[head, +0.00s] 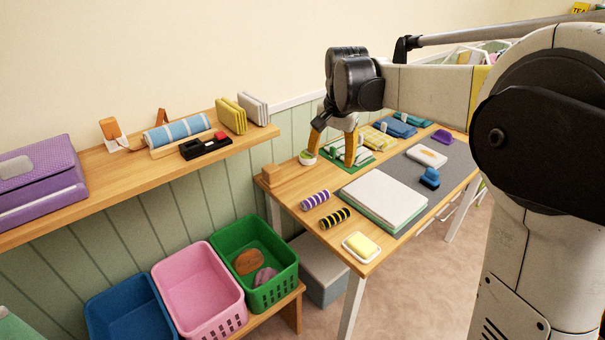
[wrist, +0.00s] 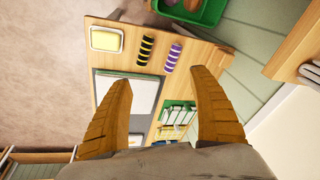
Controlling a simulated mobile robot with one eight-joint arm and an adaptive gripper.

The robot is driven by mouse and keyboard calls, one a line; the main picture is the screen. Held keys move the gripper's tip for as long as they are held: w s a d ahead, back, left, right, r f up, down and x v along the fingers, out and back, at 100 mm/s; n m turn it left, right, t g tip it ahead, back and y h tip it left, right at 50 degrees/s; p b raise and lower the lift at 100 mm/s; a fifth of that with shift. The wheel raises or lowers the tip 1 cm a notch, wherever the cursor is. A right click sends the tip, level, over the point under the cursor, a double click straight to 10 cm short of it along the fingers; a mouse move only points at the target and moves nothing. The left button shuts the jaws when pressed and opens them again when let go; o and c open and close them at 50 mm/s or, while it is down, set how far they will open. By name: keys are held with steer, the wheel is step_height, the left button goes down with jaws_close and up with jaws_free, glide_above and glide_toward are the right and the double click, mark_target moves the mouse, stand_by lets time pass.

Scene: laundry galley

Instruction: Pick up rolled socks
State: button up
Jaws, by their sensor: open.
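Two striped rolls that look like rolled socks lie side by side near the table's front left: a purple-and-white roll (head: 315,199) and a black-and-yellow roll (head: 334,218). Both also show in the wrist view, the purple one (wrist: 173,57) to the right of the black-and-yellow one (wrist: 146,50). My gripper (head: 331,155) is open and empty, pointing down above the table behind the rolls, near a green tray (head: 366,161) of folded striped cloths. In the wrist view the rolls lie beyond the gap between my fingertips (wrist: 161,78), apart from them.
A stack of white and green sheets (head: 385,199) lies right of the rolls, and a yellow soap on a dish (head: 361,246) in front. A small wooden block (head: 271,174) stands at the table's left edge. Blue, pink and green baskets (head: 258,229) sit below a wall shelf (head: 110,184).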

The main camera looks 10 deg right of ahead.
steer(key=w+f+m+g, duration=0.1)
steer(key=w+f+m, duration=0.1)
steer(key=w+f, duration=0.4)
steer(key=m+g+p, duration=0.2)
steer(key=m, duration=0.1)
glide_above(316, 195)
step_height(316, 195, down, 13)
steer(key=shift+f, duration=0.1)
step_height(316, 195, down, 6)
steer(key=shift+r+b, duration=0.15)
steer(key=shift+b, duration=1)
step_height(316, 195, down, 5)
steer(key=b, duration=0.2)
steer(key=shift+s+f+b, duration=0.1)
steer(key=shift+f+b, duration=0.1)
steer(key=shift+b, duration=0.2)
steer(key=shift+r, duration=0.1)
steer(key=c, duration=1.3)
